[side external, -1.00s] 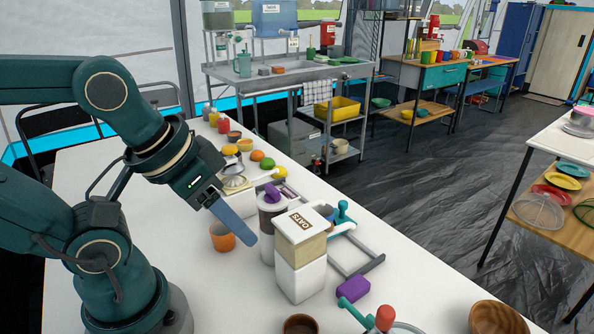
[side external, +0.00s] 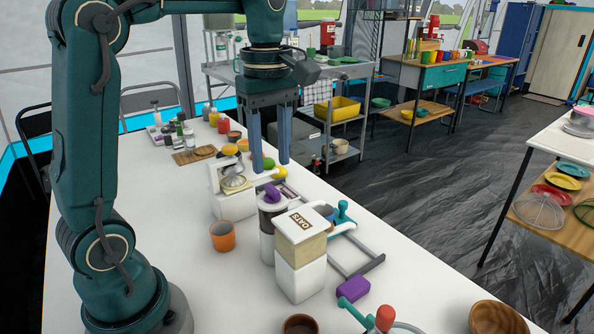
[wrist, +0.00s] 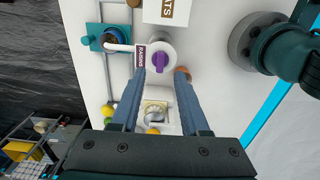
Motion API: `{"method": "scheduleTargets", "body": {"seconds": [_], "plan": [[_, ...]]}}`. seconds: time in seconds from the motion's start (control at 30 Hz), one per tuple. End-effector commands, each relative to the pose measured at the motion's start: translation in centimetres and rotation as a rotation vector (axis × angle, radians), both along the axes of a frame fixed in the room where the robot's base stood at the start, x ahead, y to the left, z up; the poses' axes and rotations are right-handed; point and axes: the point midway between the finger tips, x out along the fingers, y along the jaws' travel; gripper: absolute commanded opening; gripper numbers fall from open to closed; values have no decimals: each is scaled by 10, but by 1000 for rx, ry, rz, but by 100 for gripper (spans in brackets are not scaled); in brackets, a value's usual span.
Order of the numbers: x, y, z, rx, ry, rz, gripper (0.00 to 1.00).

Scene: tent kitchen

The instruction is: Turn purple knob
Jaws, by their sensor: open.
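The purple knob (side external: 272,192) sits on top of a round dispenser (side external: 268,226) with a white lid and a dark clear body, behind the oats box. In the wrist view the knob (wrist: 160,61) lies on the white lid beside a label that seems to read "raisins". My gripper (side external: 284,160) points straight down, open and empty, above and slightly behind the knob in the side view. In the wrist view the knob shows between the gripper's fingertips (wrist: 162,72), below them and apart from them.
The oats dispenser (side external: 300,255) stands close in front of the knob. A white citrus juicer (side external: 234,200) and fruit stand behind. An orange cup (side external: 222,237) is at left. A purple block (side external: 353,288) and a teal-handled device (side external: 342,213) are at right.

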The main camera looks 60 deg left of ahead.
Motion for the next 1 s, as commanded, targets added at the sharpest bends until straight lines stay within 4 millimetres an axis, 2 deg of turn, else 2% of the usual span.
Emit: {"method": "scheduleTargets", "body": {"seconds": [0.5, 0.83, 0.87, 0.9, 0.97, 1.0], "plan": [[-1, 1, -47, -1, 4, 0, 45], [-1, 1, -51, 0, 1, 0, 45], [-1, 1, -51, 0, 1, 0, 41], [-1, 1, -51, 0, 1, 0, 26], [-1, 1, -51, 0, 1, 0, 3], [-1, 1, -51, 0, 1, 0, 0]]}}
